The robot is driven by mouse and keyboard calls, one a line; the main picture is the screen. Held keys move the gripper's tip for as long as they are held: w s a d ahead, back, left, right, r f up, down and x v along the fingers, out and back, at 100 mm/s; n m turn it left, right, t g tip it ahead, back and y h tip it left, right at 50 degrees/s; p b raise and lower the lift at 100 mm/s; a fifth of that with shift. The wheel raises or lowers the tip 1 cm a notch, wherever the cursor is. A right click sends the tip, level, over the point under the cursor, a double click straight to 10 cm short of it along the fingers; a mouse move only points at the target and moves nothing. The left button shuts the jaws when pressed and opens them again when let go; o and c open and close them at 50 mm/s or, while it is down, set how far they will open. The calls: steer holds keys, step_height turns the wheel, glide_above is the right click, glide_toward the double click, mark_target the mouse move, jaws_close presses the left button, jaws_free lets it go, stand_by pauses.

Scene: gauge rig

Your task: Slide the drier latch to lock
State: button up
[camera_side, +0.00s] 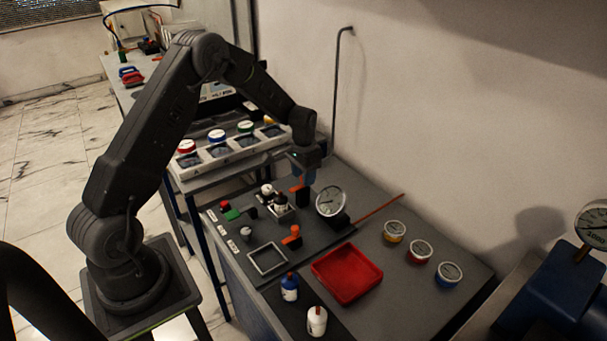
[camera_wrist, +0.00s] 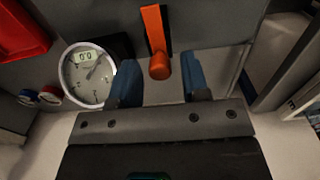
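My gripper (camera_wrist: 161,78) is open, its two blue fingers spread apart. In the wrist view an orange bar with a round orange end (camera_wrist: 158,42) lies just beyond the fingertips, in line with the gap between them. In the side view my gripper (camera_side: 306,178) points down over the back of the grey panel, close to an orange handle (camera_side: 300,196). A second orange handle (camera_side: 292,238) stands further forward on the panel. No readable label shows which part is the drier latch. I cannot tell whether the fingers touch the orange part.
A round dial gauge (camera_side: 330,201) stands close to my gripper; in the wrist view the gauge (camera_wrist: 87,75) is left of the fingers. A red tray (camera_side: 346,273), a grey square frame (camera_side: 267,260) and bottles (camera_side: 289,287) are further forward. A thin upright pipe (camera_side: 336,90) rises behind.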

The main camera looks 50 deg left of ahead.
mark_target(296, 188)
jaws_close()
steer(key=shift+s, duration=1.35)
steer(key=shift+o, duration=0.7)
jaws_free()
steer(key=shift+r, duration=0.1)
step_height(296, 188, up, 14)
